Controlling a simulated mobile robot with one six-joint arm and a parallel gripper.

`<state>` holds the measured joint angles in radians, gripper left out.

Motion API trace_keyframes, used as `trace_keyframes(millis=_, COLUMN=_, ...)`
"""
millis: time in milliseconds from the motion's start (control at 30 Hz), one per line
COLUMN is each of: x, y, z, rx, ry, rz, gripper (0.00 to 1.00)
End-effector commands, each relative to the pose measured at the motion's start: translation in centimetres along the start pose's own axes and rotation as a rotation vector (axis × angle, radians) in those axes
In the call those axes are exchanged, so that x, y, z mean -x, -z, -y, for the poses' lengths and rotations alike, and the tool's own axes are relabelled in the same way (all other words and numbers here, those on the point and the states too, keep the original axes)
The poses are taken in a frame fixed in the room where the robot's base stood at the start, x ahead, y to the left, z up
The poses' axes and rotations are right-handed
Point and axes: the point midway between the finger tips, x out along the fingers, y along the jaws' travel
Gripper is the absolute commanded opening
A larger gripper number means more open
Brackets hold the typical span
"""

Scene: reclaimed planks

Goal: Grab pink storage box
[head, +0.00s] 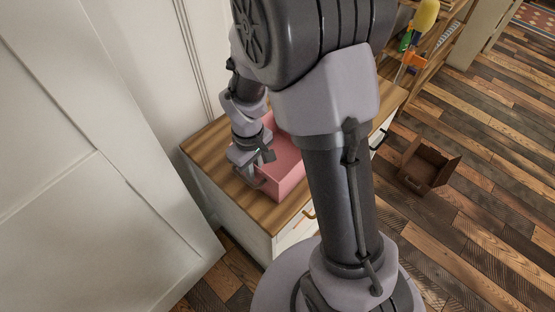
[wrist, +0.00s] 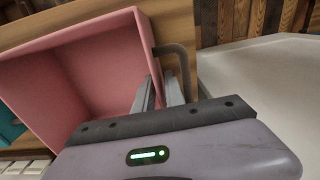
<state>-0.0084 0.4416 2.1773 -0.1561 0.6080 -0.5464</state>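The pink storage box (head: 287,172) stands open-topped on a wooden cabinet top in the head view, partly hidden behind my arm. In the wrist view the box (wrist: 105,75) fills the left side, and its inside looks empty. My gripper (head: 260,167) is at the box's left edge in the head view, its fingers apart. In the wrist view the fingers of my gripper (wrist: 160,92) are close to the box's near right wall, one over the pink side and one toward the wood. I cannot tell whether they touch the wall.
The wooden cabinet top (head: 208,152) is narrow around the box, with a white door panel (head: 80,200) close on the left. An open brown box (head: 428,165) lies on the plank floor at right. A shelf with colourful items (head: 415,45) stands at the back.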

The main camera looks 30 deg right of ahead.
Motion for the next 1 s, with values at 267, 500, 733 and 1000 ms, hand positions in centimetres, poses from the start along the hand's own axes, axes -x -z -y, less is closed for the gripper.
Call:
trace_keyframes(millis=267, x=-0.18, y=0.04, z=-0.01, rx=-0.001, ry=0.000, rz=-0.002, gripper=0.01)
trace_keyframes(millis=500, x=-0.17, y=0.05, z=-0.01, rx=-0.001, ry=0.000, rz=-0.002, gripper=0.00)
trace_keyframes(millis=733, x=-0.17, y=0.05, z=-0.01, rx=-0.001, ry=-0.001, rz=-0.002, gripper=0.00)
trace_keyframes(millis=1000, x=-0.17, y=0.05, z=-0.01, rx=-0.001, ry=-0.001, rz=-0.002, gripper=0.00)
